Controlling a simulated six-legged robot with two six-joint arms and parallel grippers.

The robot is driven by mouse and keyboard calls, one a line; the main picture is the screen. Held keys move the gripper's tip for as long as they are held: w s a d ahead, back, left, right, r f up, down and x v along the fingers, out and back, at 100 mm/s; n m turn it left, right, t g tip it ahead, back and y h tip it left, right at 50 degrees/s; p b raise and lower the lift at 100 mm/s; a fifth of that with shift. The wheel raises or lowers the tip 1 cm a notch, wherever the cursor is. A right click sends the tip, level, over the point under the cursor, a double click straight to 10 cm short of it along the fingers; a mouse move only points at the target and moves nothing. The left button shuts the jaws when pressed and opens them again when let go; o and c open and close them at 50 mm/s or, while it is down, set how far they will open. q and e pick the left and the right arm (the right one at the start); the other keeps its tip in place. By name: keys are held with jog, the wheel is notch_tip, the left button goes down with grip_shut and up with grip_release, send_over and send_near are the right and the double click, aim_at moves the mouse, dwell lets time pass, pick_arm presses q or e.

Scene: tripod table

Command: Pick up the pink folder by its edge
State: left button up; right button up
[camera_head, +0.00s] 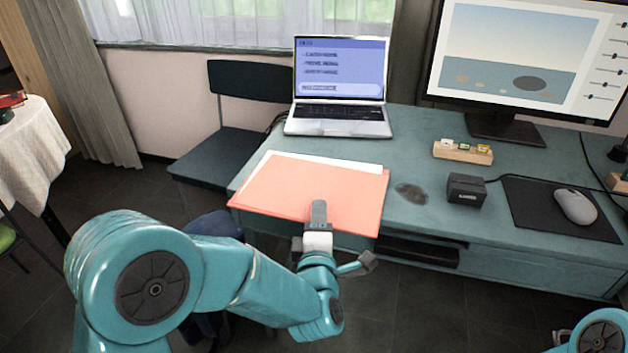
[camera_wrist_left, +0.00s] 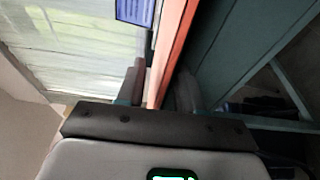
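The pink folder (camera_head: 290,189) lies flat at the front left of the desk, its front edge sticking out past the desk edge. My left gripper (camera_head: 319,214) is at the middle of that front edge, with one finger over the folder's top face; the other finger is hidden below. In the left wrist view the folder (camera_wrist_left: 173,50) shows as a thin strip running between the two fingers (camera_wrist_left: 160,88). I cannot tell whether they press on it. My right gripper is out of view.
White paper (camera_head: 330,162) shows under the folder's back edge. A laptop (camera_head: 339,90) stands behind it. To the right are a small black box (camera_head: 466,190), a wooden block (camera_head: 462,153), a mouse (camera_head: 575,206) on a dark pad and a monitor (camera_head: 530,55). A chair (camera_head: 235,150) stands left.

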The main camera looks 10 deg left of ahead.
pick_arm(q)
jog(key=shift+w+a+f, duration=0.1)
jog(key=shift+w, duration=0.15)
jog(key=shift+s, duration=0.1)
grip_shut()
